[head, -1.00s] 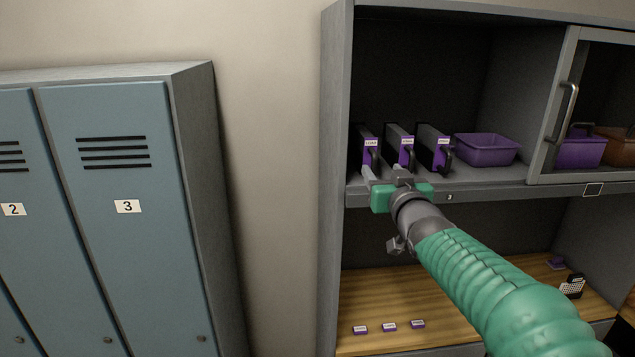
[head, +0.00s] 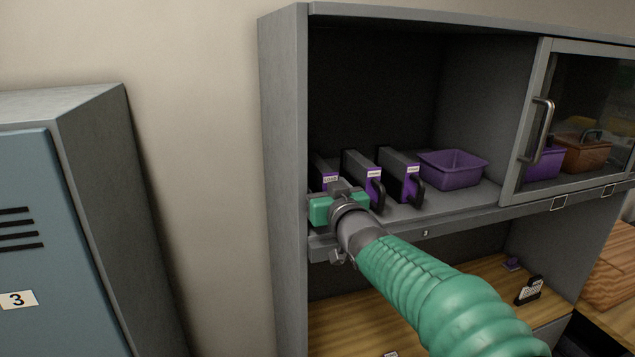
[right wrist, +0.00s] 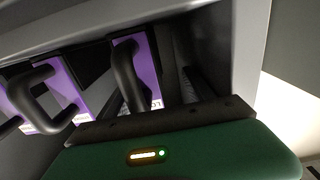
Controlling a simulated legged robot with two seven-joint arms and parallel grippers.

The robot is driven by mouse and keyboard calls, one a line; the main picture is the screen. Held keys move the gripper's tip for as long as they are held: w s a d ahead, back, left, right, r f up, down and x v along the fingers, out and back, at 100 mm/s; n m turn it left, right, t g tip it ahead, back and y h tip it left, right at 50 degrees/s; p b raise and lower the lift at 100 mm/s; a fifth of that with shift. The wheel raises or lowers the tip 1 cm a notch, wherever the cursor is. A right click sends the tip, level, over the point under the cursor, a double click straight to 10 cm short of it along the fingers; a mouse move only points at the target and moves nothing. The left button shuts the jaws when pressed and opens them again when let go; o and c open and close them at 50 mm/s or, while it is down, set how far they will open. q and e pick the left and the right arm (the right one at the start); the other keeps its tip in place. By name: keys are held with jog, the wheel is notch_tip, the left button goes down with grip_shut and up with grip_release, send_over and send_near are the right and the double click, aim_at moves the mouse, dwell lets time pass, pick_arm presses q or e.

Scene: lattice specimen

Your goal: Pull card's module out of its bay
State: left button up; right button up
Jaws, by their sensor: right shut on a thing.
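Three dark upright modules with purple fronts, white labels and black handles stand side by side in the upper compartment in the head view: the left module (head: 328,172), the middle module (head: 362,170) and the right module (head: 402,172). The labels are too small to read surely. My right gripper (head: 338,190) is at the left module's front, shut on its handle; the jaws hide the grip itself. The right wrist view shows that black handle (right wrist: 127,78) running down behind the gripper's dark edge, against a purple front (right wrist: 149,68). My left gripper is not in view.
A purple bin (head: 452,168) stands right of the modules. A glass door (head: 575,115) with a bar handle covers the compartment further right. A wooden worktop (head: 460,285) below holds a small dark holder (head: 528,290). Blue locker 3 (head: 60,240) stands left.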

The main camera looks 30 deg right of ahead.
jog(key=shift+w+d+f, duration=0.1)
jog(key=shift+f, duration=0.05)
jog(key=shift+s+d, duration=0.25)
jog(key=shift+d, duration=0.25)
jog(key=shift+s+d, duration=0.25)
jog(key=shift+d, duration=0.6)
jog(key=shift+c, duration=0.8)
jog(key=shift+w+d+f, duration=0.1)
jog(key=shift+d+f, duration=0.05)
jog(key=shift+d, duration=0.05)
jog(key=shift+c, duration=1.3)
jog(key=shift+w+a, duration=0.1)
jog(key=shift+a, duration=0.1)
jog(key=shift+c, duration=1.2)
jog(key=shift+w+a, duration=0.15)
jog(key=shift+a, duration=0.7)
grip_shut()
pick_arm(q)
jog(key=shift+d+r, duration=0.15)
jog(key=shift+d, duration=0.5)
